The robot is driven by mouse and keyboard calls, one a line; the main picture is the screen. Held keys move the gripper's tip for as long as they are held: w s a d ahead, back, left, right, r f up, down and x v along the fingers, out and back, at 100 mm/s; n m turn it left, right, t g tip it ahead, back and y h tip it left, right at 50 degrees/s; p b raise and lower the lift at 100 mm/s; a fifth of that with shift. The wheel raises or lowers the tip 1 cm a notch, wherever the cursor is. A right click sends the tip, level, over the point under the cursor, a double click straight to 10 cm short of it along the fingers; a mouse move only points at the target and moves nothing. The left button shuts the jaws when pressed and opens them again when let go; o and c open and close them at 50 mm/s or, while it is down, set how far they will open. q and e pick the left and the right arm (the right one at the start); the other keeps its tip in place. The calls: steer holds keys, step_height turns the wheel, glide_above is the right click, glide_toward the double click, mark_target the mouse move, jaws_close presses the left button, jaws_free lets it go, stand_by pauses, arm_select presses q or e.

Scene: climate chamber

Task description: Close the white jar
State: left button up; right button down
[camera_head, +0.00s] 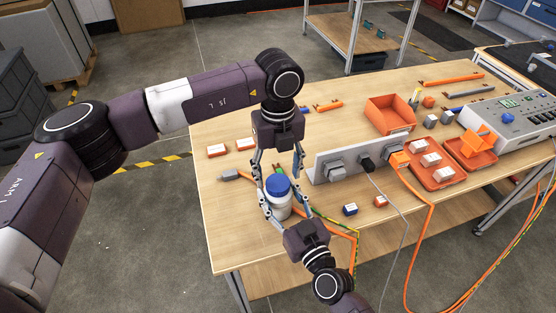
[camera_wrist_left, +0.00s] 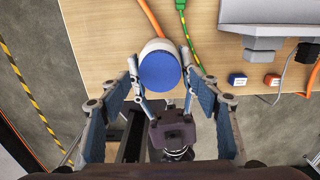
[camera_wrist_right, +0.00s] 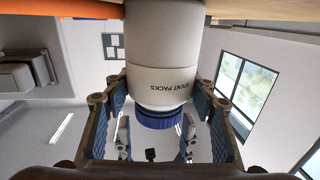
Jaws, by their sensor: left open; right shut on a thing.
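The white jar (camera_head: 279,208) stands upright near the left front of the table with a blue lid (camera_head: 277,184) on its top. Its label reads "SPENT PACKS" in the right wrist view (camera_wrist_right: 165,75), where it appears upside down. My right gripper (camera_head: 283,210) comes from the front and is shut on the jar's body. My left gripper (camera_head: 279,176) points down from above, open, its fingers on either side of the lid. The lid (camera_wrist_left: 160,71) shows between the fingers in the left wrist view. I cannot tell how tightly the lid is seated.
A grey panel with sockets (camera_head: 327,160) stands right of the jar. Cables run beside and behind the jar. Small blue (camera_head: 350,209) and red (camera_head: 380,201) blocks lie to its right. Orange bins (camera_head: 388,113) and a control box (camera_head: 510,120) occupy the table's right side.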

arm_select(q)
steer(key=shift+f, duration=1.15)
steer(key=c, duration=1.2)
steer(key=m, duration=2.1)
steer(key=o, duration=1.3)
